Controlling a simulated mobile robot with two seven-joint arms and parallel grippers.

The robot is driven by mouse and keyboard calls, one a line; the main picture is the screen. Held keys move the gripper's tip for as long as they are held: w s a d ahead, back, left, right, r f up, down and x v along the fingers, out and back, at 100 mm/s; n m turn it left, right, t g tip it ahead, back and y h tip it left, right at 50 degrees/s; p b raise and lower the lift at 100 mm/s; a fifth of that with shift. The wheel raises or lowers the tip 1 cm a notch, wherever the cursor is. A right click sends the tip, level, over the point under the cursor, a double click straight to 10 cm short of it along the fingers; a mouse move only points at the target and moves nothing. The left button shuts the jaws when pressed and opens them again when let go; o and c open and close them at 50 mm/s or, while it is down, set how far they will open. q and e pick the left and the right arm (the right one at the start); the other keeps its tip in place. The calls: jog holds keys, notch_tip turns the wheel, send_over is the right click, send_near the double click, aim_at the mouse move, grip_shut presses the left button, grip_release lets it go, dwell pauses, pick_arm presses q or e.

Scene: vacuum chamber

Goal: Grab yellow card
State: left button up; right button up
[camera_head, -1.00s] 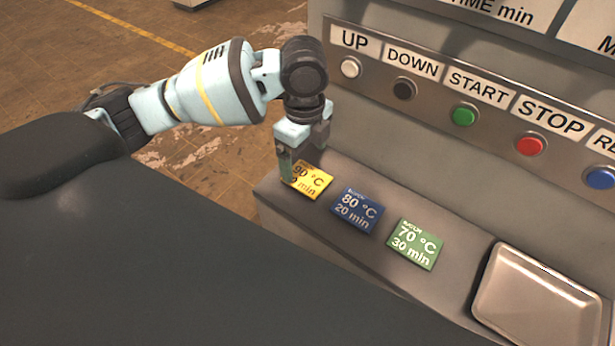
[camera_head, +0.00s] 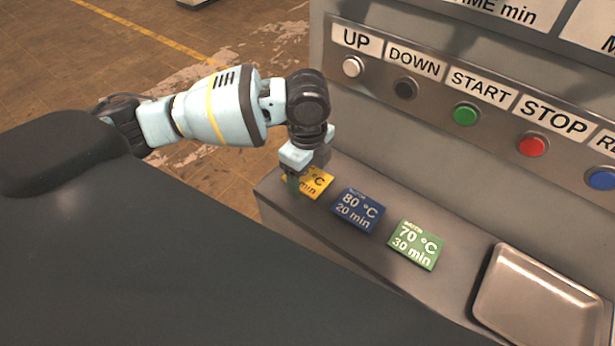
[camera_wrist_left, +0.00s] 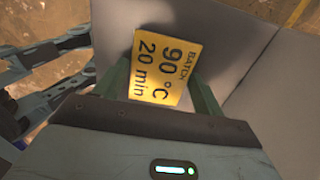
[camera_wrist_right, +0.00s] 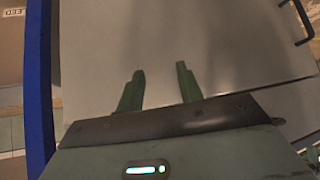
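The yellow card (camera_head: 318,182) lies on the grey ledge at its left end, partly hidden by my left gripper. In the left wrist view the card (camera_wrist_left: 165,68) reads 90 °C, 20 min. My left gripper (camera_head: 292,184) points down over the card's left part. Its two green fingers (camera_wrist_left: 160,88) are apart, one on each side of the card. I cannot tell whether they touch it. My right gripper (camera_wrist_right: 159,82) is open and empty in the right wrist view, in front of a plain grey surface.
On the ledge (camera_head: 290,203), a blue card (camera_head: 358,210) and a green card (camera_head: 415,244) lie to the right of the yellow one. A metal tray (camera_head: 540,300) is further right. A button panel (camera_head: 432,95) rises behind the ledge.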

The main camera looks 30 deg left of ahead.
aim_at(308, 177)
pick_arm(q)
jog(key=c, duration=0.6)
jog(key=shift+r, duration=0.1)
pick_arm(e)
jog(key=shift+a, duration=0.15)
pick_arm(q)
jog(key=shift+r, duration=0.5)
notch_tip(308, 177, up, 2)
jog(key=shift+r, duration=0.15)
jog(key=shift+s+d+r+p, duration=0.2)
jog(key=shift+s+d+r, duration=0.05)
jog(key=shift+s+d, duration=1.65)
jog(key=shift+s+d+r+p, duration=0.25)
jog(key=shift+s+d, duration=1.35)
jog(key=shift+s, duration=0.55)
jog(key=shift+s+d+r+p, duration=0.2)
jog(key=shift+s+d+r, duration=0.05)
jog(key=shift+s+d, duration=1.65)
pick_arm(e)
jog(key=shift+w+d+r, duration=0.2)
jog(key=shift+w+r, duration=0.55)
jog(key=shift+r, duration=0.1)
